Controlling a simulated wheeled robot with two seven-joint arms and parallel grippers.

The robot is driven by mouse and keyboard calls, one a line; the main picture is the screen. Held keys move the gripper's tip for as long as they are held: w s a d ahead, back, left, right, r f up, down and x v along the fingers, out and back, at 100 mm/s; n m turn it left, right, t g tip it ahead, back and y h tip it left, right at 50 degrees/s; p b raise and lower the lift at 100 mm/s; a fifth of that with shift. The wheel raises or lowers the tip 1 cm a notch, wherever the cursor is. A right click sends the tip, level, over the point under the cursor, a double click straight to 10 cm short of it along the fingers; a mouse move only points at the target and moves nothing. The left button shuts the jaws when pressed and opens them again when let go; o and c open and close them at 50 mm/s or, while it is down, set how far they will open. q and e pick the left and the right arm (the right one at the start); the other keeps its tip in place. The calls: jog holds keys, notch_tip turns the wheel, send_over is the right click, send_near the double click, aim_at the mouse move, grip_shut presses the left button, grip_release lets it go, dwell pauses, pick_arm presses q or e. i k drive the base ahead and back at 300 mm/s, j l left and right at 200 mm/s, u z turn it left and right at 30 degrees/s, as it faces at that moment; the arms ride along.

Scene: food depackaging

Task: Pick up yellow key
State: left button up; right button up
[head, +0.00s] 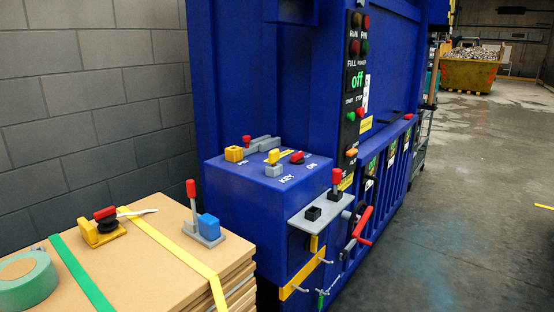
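No gripper of mine is in view. On top of the blue box (262,176) beside the machine, a small yellow piece (273,156) stands upright in a grey block (274,170), near the white lettering "KEY" and "ON". It may be the yellow key, but it is too small to be sure. A yellow tag-like piece (313,244) hangs below the grey shelf on the box's right side, above a yellow rail with hooks (300,283). A small green piece (320,300) hangs near that rail. A yellow cube (234,154) sits at the box's back left.
A cardboard stack (150,267) at front left carries green tape (27,281), a yellow-and-black tool with a red part (101,227) and a grey-blue piece with a red-knobbed lever (203,226). A red-knobbed lever (336,178) rises from the grey shelf (322,207). Open floor (460,220) lies to the right.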

aim_at(275, 155)
jog(key=i+l+u, duration=0.15)
jog(key=u, duration=0.25)
jog(key=i+l+u, duration=0.1)
jog(key=u, duration=0.35)
jog(key=i+l+u, duration=0.15)
jog(key=l, duration=0.25)
jog(key=i+l+u, duration=0.15)
jog(key=l, duration=0.3)
jog(key=l+u, duration=0.15)
jog(key=l, duration=0.25)
jog(key=i+l, duration=0.1)
jog(key=l, duration=0.3)
jog(key=i+l, duration=0.1)
jog(key=l, duration=0.35)
jog(key=i+l, duration=0.15)
jog(key=l, duration=0.25)
jog(key=i+l, duration=0.1)
jog(key=l, duration=0.35)
